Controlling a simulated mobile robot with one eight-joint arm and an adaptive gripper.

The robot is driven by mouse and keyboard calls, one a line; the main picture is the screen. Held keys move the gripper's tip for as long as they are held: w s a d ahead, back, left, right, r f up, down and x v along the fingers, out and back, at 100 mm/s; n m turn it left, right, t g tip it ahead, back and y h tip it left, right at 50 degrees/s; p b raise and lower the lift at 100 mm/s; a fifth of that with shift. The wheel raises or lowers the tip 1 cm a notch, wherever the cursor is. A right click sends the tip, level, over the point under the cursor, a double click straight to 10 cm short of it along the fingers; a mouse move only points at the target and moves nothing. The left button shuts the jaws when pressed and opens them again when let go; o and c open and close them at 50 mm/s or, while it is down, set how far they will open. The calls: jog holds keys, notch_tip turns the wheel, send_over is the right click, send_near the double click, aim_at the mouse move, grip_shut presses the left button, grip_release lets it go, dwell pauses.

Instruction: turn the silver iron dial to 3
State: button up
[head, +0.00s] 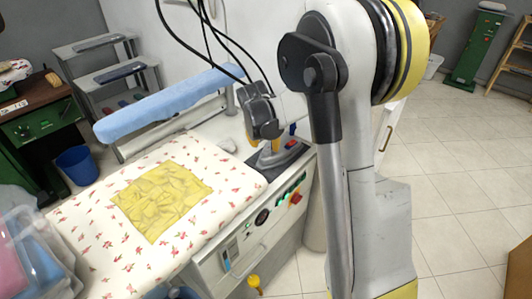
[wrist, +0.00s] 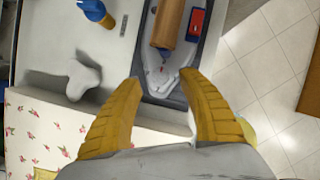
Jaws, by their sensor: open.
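The silver iron (head: 272,158) sits on a dark rest at the right end of the ironing table. In the wrist view the iron (wrist: 170,75) shows a brown cylindrical handle (wrist: 168,22) and small marks on its grey body; I cannot make out the dial or its setting. My gripper (head: 274,143) hangs over the iron in the head view and partly hides it. In the wrist view my gripper (wrist: 161,78) has its two yellow fingers spread wide, with the near end of the iron between their tips and nothing held.
A yellow folded cloth (head: 162,202) lies on the flowered pad (head: 95,240).

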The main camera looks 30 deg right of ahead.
aim_at(267, 149)
jog(key=shift+b+x, duration=0.55)
jog(key=shift+x, duration=1.4)
grip_shut()
